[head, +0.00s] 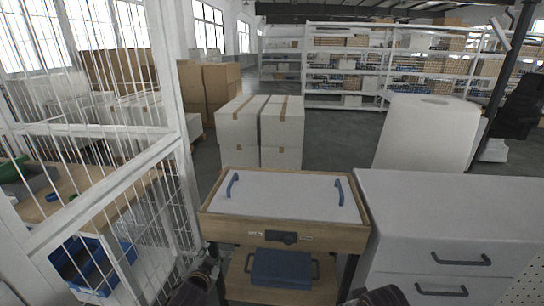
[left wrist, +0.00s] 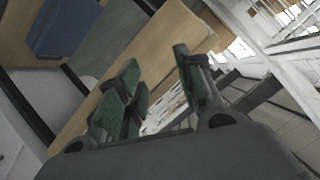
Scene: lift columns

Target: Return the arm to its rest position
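My left gripper (head: 208,268) is low in the head view, at the front left of the wooden cart, small and dark there. In the left wrist view the left gripper (left wrist: 160,88) has its green-padded fingers spread apart, with nothing held between them. A dark part of my right arm (head: 378,297) shows at the bottom edge of the head view. Whether its gripper is open or shut cannot be seen.
The wooden cart (head: 222,227) has a white top with two blue handles and a blue box (head: 282,268) below. A grey drawer cabinet (head: 450,215) stands close on the right. A white wire cage (head: 182,160) stands left. White boxes (head: 237,122) are behind the cart.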

